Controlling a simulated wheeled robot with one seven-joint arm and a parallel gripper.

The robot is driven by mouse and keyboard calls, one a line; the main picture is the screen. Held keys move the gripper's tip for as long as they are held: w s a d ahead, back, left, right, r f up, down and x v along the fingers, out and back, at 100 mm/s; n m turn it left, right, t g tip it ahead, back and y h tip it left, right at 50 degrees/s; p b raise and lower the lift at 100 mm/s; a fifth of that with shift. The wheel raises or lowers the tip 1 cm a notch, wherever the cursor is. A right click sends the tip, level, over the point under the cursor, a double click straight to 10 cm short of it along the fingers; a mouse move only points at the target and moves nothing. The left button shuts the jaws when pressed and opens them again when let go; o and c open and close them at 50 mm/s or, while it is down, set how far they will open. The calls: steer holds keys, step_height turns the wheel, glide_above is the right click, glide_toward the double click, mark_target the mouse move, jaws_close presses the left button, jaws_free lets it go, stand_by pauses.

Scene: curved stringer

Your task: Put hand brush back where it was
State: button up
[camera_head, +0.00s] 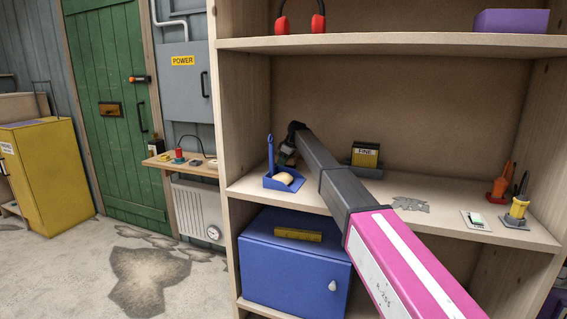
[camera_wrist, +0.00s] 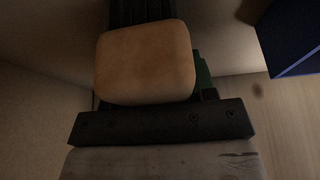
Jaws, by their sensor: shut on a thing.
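My gripper (camera_head: 289,148) is at the far end of my arm, above the middle shelf and just right of the upright blue handle of a dustpan (camera_head: 283,182). It is small and dark there, and my arm partly covers it. In the wrist view a tan rounded block (camera_wrist: 145,62) sits close up, with dark ribbed material behind it and a dark bar below. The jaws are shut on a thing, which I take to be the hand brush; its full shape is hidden. A tan piece lies in the dustpan in the head view.
The middle shelf (camera_head: 410,237) also bears a yellow-and-black box (camera_head: 366,155), a grey patch, a small white item and orange and yellow tools at right. A blue cabinet (camera_head: 292,265) stands below. The shelf's left upright is close to the dustpan. A blue object (camera_wrist: 292,38) shows in the wrist view.

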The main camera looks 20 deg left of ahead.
steer(key=shift+f, duration=0.1)
steer(key=o, duration=0.9)
steer(key=v, duration=1.2)
